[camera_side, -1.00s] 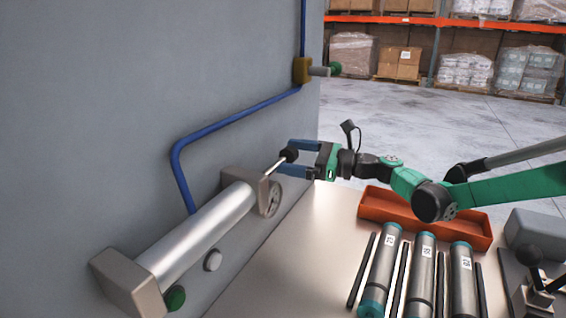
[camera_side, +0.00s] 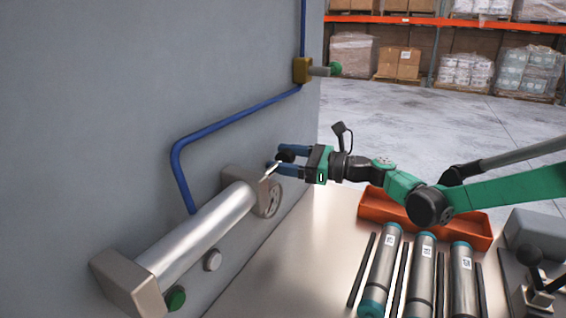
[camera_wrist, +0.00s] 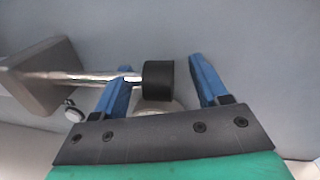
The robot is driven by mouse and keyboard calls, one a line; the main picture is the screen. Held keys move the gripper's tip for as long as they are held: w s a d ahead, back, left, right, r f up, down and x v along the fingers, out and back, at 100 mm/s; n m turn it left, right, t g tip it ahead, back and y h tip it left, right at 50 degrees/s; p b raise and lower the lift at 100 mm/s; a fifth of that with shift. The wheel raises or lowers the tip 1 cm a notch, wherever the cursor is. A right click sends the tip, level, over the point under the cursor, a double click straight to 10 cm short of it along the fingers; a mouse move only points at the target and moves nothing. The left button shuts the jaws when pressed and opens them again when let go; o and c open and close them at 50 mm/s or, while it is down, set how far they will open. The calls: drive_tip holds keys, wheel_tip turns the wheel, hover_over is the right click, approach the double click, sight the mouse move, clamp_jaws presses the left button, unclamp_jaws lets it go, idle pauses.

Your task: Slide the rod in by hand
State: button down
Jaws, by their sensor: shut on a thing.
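A silver cylinder (camera_side: 205,232) is fixed along the grey wall, tilted in the picture, with a grey block at each end. A thin bright rod (camera_side: 272,169) sticks out of the upper-right end block (camera_side: 240,178) and ends in a black knob (camera_side: 286,157). My gripper (camera_side: 280,158) is shut on the knob, a blue finger on either side. In the wrist view the rod (camera_wrist: 75,78) runs left from the knob (camera_wrist: 158,80) to the end block (camera_wrist: 40,75). My fingers (camera_wrist: 158,68) flank the knob; their contact with it is unclear there.
A blue pipe (camera_side: 178,170) runs up the wall to a yellow valve (camera_side: 302,70). An orange tray (camera_side: 372,212) and several grey tubes (camera_side: 421,275) lie on the table at right.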

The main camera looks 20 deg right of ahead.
drive_tip(key=shift+s+a, duration=1.15)
drive_tip(key=shift+c, duration=0.2)
unclamp_jaws()
drive_tip(key=shift+d, duration=0.15)
